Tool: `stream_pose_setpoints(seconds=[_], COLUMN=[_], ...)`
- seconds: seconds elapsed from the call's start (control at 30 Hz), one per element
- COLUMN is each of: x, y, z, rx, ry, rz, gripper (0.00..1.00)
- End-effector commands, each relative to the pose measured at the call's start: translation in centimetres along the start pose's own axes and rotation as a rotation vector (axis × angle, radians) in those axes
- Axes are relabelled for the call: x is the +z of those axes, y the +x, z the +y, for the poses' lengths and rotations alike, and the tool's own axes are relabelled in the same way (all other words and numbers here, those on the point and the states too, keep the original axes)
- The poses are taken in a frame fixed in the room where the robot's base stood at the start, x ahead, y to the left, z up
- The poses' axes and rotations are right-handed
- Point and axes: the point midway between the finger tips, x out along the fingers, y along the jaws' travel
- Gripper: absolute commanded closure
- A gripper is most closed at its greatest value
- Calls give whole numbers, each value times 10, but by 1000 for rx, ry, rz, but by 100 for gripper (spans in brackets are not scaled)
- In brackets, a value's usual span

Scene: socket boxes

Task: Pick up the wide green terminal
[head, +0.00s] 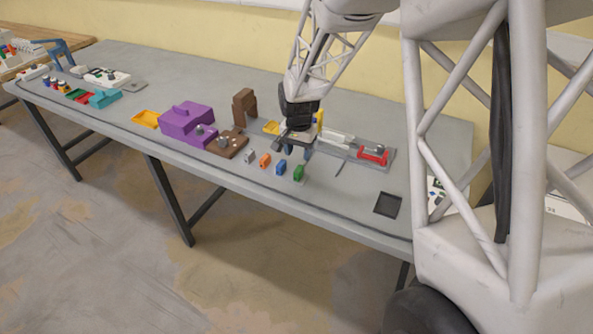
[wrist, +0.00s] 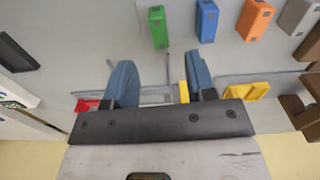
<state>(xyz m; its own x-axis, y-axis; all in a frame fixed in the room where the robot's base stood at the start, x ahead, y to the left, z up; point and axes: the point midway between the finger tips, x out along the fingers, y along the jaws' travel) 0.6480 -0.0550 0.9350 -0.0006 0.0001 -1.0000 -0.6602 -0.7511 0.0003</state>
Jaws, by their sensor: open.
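The green terminal (head: 299,173) is a small upright block at the right end of a row of small blocks near the table's front edge. In the wrist view the green terminal (wrist: 158,28) lies just beyond the fingertips, roughly in line with the gap between them. My gripper (head: 296,150) is above the table, behind the row in the head view. Its two blue fingers (wrist: 159,64) are apart with nothing between them. The gripper does not appear to touch the terminal.
Orange (head: 265,160), blue (head: 281,168) and grey (head: 249,156) blocks stand left of the green one. A brown block (head: 227,143) and a purple box (head: 186,122) are farther left. A grey tray with a red part (head: 373,155) lies behind right. A black square (head: 388,204) lies front right.

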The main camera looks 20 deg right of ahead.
Motion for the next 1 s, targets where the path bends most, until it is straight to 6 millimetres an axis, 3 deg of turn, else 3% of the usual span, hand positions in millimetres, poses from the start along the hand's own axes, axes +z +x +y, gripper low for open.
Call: stream_pose_setpoints(seconds=[0.27,0.63,1.0], x=[0,0,0], y=[1,24,26], z=[0,0,0], rx=[0,0,0], ry=[-1,-1,-1], rz=[0,0,0], gripper=[49,49,49])
